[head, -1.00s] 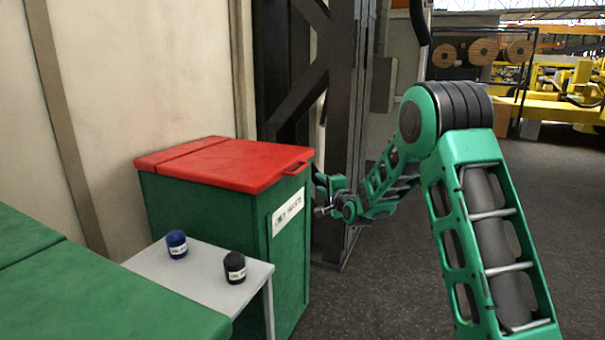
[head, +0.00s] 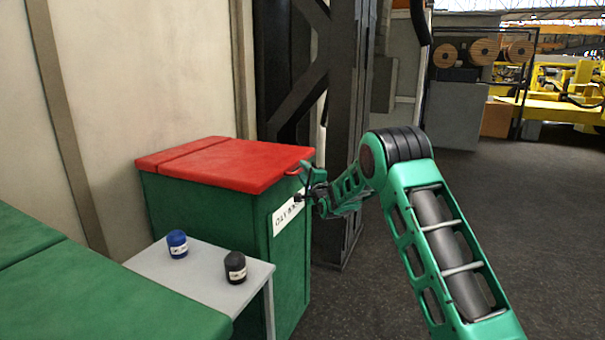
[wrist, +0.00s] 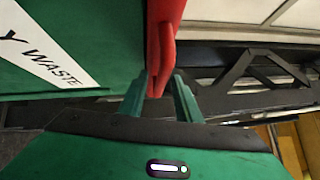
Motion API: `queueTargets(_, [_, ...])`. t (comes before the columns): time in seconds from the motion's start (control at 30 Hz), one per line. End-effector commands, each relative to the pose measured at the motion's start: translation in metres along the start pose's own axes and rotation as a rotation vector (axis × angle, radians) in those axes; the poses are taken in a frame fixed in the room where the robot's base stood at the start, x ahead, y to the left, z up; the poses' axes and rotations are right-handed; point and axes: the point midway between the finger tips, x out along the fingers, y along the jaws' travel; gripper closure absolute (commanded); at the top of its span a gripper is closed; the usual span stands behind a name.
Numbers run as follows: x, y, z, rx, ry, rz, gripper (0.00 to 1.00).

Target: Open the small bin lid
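The small bin (head: 220,220) is a green box with a red lid (head: 235,163) that lies flat and shut on top. A red handle (head: 298,168) sticks out from the lid's right edge. My gripper (head: 305,186) is at that edge, just below the handle. In the wrist view the red handle (wrist: 162,60) reaches down between the two green fingers of my gripper (wrist: 160,95). The fingers stand apart, with a gap visible beside the handle. The bin's white waste label (wrist: 40,50) shows at the left there and is partly covered by my gripper in the head view.
A grey side table (head: 205,285) with a blue jar (head: 177,244) and a black jar (head: 235,267) stands before the bin. A dark steel column (head: 345,130) rises behind my gripper. Open floor (head: 545,220) lies to the right.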

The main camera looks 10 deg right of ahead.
Motion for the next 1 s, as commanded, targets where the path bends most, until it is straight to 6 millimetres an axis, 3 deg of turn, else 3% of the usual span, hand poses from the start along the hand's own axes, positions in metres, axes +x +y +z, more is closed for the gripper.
queueTargets(0.2, [0.013,0.0,0.0,0.001,0.0,0.001,0.69])
queueTargets(0.5, [0.014,0.0,0.0,0.0,0.0,0.0,0.69])
queueTargets(0.63, [0.014,0.0,0.0,0.0,0.0,0.0,1.0])
queueTargets(0.73, [0.014,0.0,0.0,0.0,0.0,0.001,1.0])
queueTargets(0.77, [0.013,-0.001,-0.009,0.0,0.001,0.001,1.0])
queueTargets(1.0, [0.017,-0.01,0.0,-0.012,0.002,0.012,1.0])
